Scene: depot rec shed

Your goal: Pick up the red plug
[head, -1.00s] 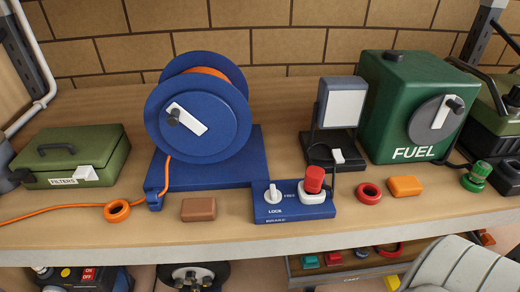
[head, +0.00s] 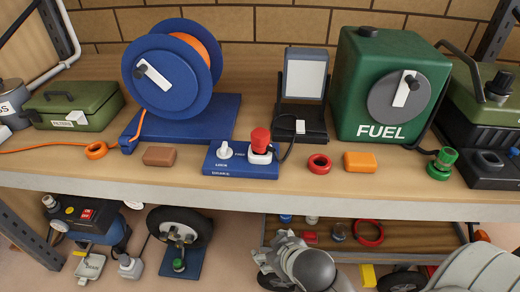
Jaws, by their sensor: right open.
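The red plug (head: 260,139) stands upright on a white socket at the right end of a blue block (head: 240,169) near the shelf's front edge. A white lock knob (head: 225,150) is on the same block, left of the plug. A black cable runs behind the plug toward the black lamp stand. My right gripper (head: 268,267) is open at the lower middle, below the shelf edge in the picture and well apart from the plug. My left gripper is out of view.
Behind stand the blue reel (head: 165,75), lamp (head: 304,78) and green fuel can (head: 370,100). The shelf edge (head: 150,186) overhangs a lower tray.

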